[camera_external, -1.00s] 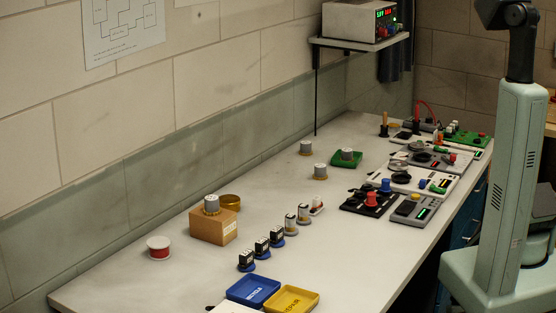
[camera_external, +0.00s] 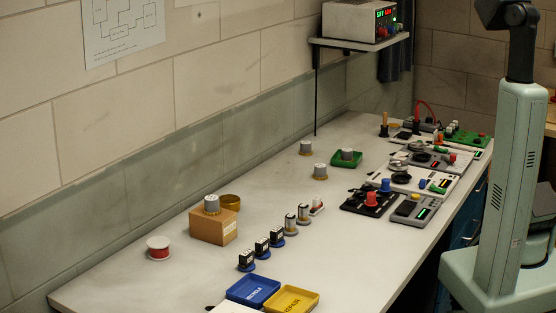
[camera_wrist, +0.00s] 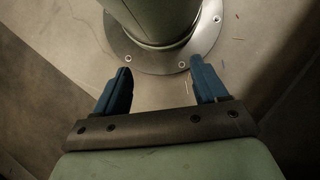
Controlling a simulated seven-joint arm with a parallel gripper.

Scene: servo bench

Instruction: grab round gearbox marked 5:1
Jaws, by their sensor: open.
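Several round grey gearboxes with brass-coloured bases are on the bench. One gearbox (camera_external: 211,203) sits on top of a cardboard box (camera_external: 213,228). One gearbox (camera_external: 320,171) and another gearbox (camera_external: 306,148) stand on the bare bench. One more gearbox (camera_external: 347,154) is in a green tray (camera_external: 337,163). Their markings are too small to read, so I cannot tell which is 5:1. My gripper (camera_wrist: 161,88) shows in the wrist view with its two blue fingers wide apart and nothing between them. It is far from the gearboxes and not visible in the external view.
A blue tray (camera_external: 253,300) and a yellow tray (camera_external: 312,297) lie at the front. A row of small motors (camera_external: 262,246), a red-and-white spool (camera_external: 158,253) and a brass ring (camera_external: 230,201) stand nearby. Electronics boards (camera_external: 370,202) fill the right side. A shelf (camera_external: 350,44) overhangs the back.

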